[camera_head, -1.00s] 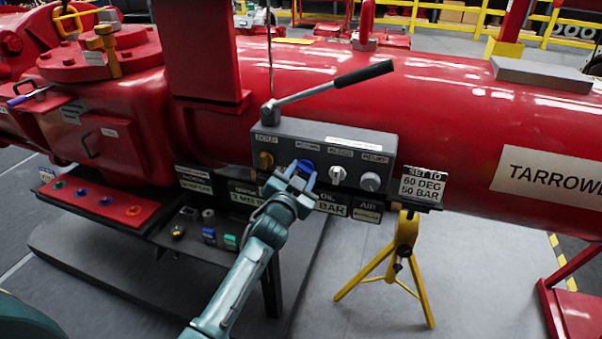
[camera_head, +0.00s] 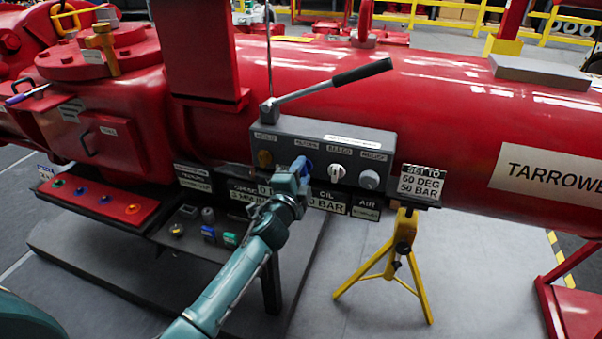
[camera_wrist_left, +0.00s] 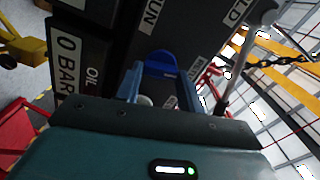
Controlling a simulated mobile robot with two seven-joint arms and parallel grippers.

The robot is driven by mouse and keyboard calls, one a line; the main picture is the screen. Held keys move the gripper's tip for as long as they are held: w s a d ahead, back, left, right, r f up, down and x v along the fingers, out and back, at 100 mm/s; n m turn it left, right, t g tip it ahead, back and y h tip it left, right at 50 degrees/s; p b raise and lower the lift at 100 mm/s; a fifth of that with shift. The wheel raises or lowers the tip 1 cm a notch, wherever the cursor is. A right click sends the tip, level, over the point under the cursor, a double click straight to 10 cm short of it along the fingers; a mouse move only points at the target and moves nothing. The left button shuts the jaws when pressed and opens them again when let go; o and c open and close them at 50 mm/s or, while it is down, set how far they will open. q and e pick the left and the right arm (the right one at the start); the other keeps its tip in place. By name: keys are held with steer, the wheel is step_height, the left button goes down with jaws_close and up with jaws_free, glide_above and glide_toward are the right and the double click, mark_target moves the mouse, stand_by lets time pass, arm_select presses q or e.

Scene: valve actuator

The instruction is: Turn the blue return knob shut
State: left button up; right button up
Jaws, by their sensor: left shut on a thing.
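In the left wrist view the blue knob (camera_wrist_left: 158,66) sits between the two fingers of my left gripper (camera_wrist_left: 160,85). My right gripper is not in view.
A grey knob (camera_head: 369,180) is at the box's right end. A lever with a black handle (camera_head: 362,72) rises above the box. The red cylinder (camera_head: 450,110) lies behind.

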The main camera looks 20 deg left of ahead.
arm_select(q)
steer(key=shift+m, duration=0.7)
steer(key=o, duration=1)
steer(key=s, duration=1.3)
steer(key=shift+a, duration=0.25)
steer(key=shift+s, duration=0.1)
